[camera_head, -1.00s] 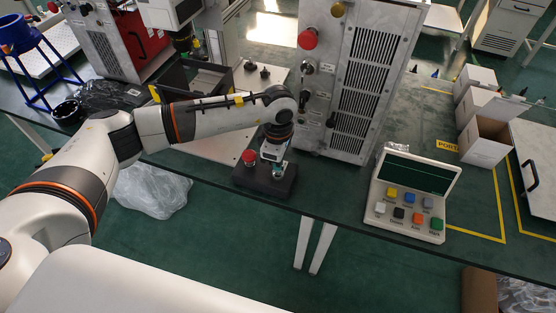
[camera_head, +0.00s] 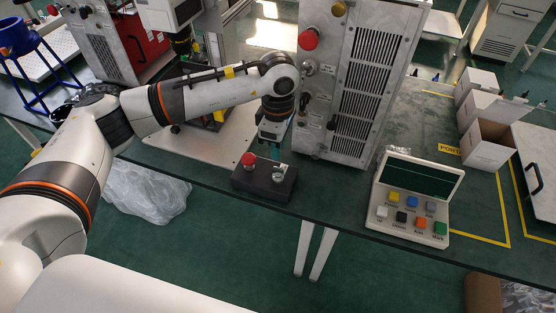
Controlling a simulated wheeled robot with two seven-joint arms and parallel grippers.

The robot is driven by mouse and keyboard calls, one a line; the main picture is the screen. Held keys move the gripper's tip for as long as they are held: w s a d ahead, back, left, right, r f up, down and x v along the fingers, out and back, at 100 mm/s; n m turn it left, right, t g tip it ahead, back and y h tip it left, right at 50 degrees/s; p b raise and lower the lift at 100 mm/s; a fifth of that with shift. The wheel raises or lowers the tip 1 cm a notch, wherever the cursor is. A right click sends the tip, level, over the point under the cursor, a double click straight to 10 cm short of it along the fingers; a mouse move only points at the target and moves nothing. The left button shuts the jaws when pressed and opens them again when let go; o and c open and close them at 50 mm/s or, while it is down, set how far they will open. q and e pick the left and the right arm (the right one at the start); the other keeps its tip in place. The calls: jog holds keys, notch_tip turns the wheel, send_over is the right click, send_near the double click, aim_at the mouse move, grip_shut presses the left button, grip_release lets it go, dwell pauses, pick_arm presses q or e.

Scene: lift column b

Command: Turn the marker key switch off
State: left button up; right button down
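A small black box (camera_head: 262,187) sits at the front edge of the green bench. It carries a red mushroom button (camera_head: 248,160) on its left and a small round silver key switch (camera_head: 278,175) on its right. The switch is too small for me to tell which way it is turned. My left gripper (camera_head: 272,150) points down just behind the box, apart from the switch. Its fingertips are small and partly hidden, so I cannot tell whether they are open. My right gripper is not in view.
A grey vented cabinet (camera_head: 372,85) with a red button (camera_head: 308,39) stands right behind the box. A panel with coloured buttons (camera_head: 413,200) is to the right. Open cardboard boxes (camera_head: 487,147) stand farther right. Clear plastic bags (camera_head: 148,192) lie at the left below the bench.

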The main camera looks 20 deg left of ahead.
pick_arm(q)
notch_tip(320, 180, up, 5)
jog(key=shift+f+b, duration=0.1)
jog(key=shift+b, duration=0.3)
